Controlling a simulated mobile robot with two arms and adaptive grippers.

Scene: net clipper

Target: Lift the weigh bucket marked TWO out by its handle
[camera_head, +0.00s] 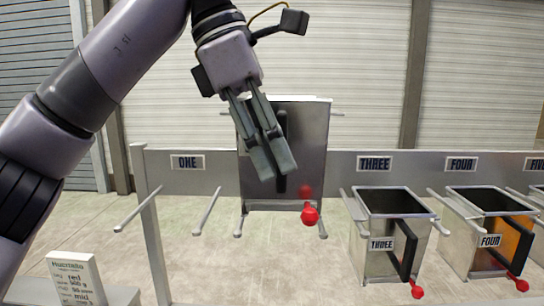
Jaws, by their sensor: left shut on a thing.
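A grey metal weigh bucket (310,140) stands in the gap between the ONE and THREE signs, higher than its neighbours. Its black handle (281,125) is upright on the front face. My left gripper (272,165) comes down from above and is shut on this handle, covering part of it. No TWO mark is readable; the gripper and bucket cover the place where a sign could be. A red knob (310,215) shows just below the bucket. My right gripper is not in view.
Bucket THREE (381,244) and bucket FOUR (489,240) sit on rails at the right, with black handles and red knobs. The rails under sign ONE (187,162) are bare. A small printed card (75,280) stands at lower left.

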